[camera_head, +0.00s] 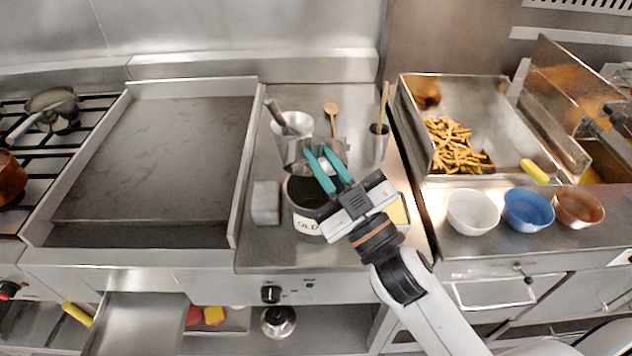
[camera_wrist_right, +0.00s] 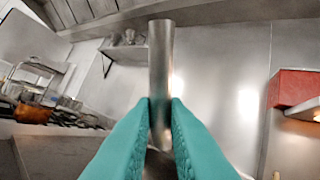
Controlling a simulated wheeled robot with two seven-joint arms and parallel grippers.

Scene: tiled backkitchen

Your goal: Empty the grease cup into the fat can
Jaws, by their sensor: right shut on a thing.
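The fat can (camera_head: 307,224) is a round can with a dark inside and a pale label reading "OLD", standing on the steel counter. My right gripper (camera_head: 321,160) has teal fingers and reaches over the can from the lower right. It is shut on a shiny metal piece that I take for the grease cup (camera_head: 297,152), held at the can's far rim. The wrist view shows a grey metal bar of it (camera_wrist_right: 161,62) pinched between both fingers. The cup's inside and any grease are hidden, and its exact tilt cannot be told. My left gripper is not in view.
The griddle (camera_head: 155,160) is left; the fries tray (camera_head: 500,115) and bowls (camera_head: 473,211) are right.

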